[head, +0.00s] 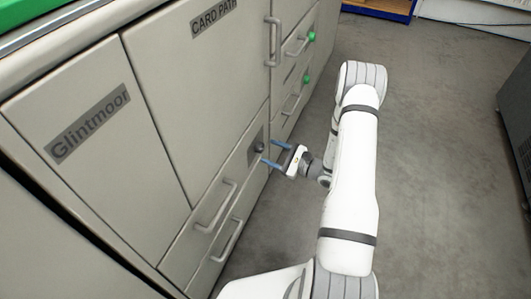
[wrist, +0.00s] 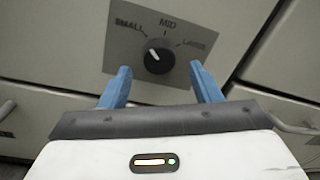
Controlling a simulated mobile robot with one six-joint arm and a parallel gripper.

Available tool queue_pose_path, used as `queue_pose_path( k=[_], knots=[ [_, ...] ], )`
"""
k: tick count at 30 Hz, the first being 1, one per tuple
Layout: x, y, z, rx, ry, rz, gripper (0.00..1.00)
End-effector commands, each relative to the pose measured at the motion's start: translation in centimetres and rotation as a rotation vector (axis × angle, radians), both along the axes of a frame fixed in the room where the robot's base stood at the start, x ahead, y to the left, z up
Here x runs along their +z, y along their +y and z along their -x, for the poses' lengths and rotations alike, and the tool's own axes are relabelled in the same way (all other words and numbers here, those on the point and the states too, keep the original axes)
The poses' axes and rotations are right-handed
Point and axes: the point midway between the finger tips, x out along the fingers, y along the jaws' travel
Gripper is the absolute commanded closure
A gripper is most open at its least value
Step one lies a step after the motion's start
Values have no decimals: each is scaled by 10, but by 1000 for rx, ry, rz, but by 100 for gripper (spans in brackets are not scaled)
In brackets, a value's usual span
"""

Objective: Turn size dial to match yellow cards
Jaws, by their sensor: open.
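The size dial (wrist: 158,57) is a round black knob with a white pointer mark, on a grey plate (wrist: 122,50) in the wrist view. The plate reads SMALL at left, MID at top and LARGE at right. The pointer mark leans up and left, toward SMALL. In the head view the dial (head: 259,147) shows small on the machine's front. My gripper (wrist: 160,85) is open, its two blue fingers apart on either side below the dial, not closed on it. In the head view my gripper (head: 272,153) points at the dial from the right. No yellow cards are in view.
The machine has a Glintmoor door (head: 90,120), a CARD PATH door (head: 200,90) and drawers with bar handles (head: 217,207) below. Green knobs (head: 311,36) sit on farther drawers. Grey floor (head: 430,150) is open right of my arm; a dark cabinet (head: 515,110) stands at the right edge.

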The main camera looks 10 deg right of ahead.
Motion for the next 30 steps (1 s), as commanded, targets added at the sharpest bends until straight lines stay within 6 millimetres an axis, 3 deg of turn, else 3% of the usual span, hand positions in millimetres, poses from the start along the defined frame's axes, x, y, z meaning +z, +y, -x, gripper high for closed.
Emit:
queue_pose_path(
  k=[6, 15, 30],
  knots=[
    [-1, 16, -14, 1, 0, 1, 43],
    [0, 18, -16, 0, 0, 0, 43],
    [0, 17, -16, -1, 0, 1, 83]
  ],
)
